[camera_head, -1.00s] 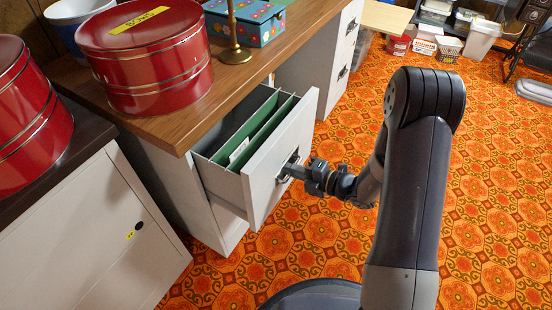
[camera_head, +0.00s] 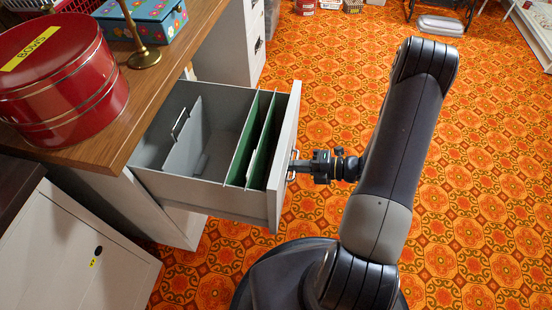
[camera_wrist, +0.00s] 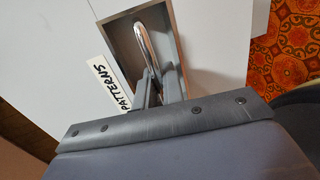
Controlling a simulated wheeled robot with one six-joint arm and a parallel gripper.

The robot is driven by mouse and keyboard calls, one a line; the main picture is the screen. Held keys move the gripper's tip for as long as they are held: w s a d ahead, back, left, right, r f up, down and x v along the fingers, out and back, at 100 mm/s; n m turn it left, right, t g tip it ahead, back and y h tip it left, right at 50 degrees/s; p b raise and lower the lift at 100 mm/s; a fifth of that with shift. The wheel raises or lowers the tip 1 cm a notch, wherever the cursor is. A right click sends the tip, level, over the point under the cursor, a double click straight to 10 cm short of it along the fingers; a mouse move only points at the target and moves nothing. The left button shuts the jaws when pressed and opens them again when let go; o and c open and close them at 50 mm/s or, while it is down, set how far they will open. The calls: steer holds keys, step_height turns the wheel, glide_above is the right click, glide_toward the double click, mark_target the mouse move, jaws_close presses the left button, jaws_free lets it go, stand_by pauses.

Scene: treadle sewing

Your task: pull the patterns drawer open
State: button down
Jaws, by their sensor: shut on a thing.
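The patterns drawer (camera_head: 225,203) is a grey drawer pulled well out of the cabinet under the wooden desk top. Inside are green hanging folders (camera_head: 258,140) near its front and a grey divider (camera_head: 184,145) farther back. In the wrist view its white front carries a "PATTERNS" label (camera_wrist: 110,84) beside a recess with a chrome handle (camera_wrist: 141,40). My gripper (camera_head: 296,166) is at the drawer front, its fingers shut on the handle; they also show in the wrist view (camera_wrist: 161,88). The exact finger contact is partly hidden.
A red round tin (camera_head: 60,85), a brass stand (camera_head: 140,52) and a blue floral box (camera_head: 170,22) stand on the desk top (camera_head: 150,98). A white cabinet (camera_head: 50,240) is at lower left. The patterned orange floor (camera_head: 470,170) to the right is clear.

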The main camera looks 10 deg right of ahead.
steer(key=f+p+v, duration=0.1)
steer(key=f+v, duration=0.1)
steer(key=v, duration=0.7)
steer(key=shift+d+p, duration=0.2)
steer(key=shift+p, duration=0.2)
steer(key=c, duration=1.9)
jaws_free()
steer(key=p+v, duration=0.1)
steer(key=v, duration=1)
steer(key=shift+p, duration=0.35)
steer(key=shift+a, duration=0.15)
steer(key=b+x, duration=0.2)
steer(key=x, duration=0.9)
steer(key=shift+a, duration=0.35)
steer(key=shift+w, duration=0.15)
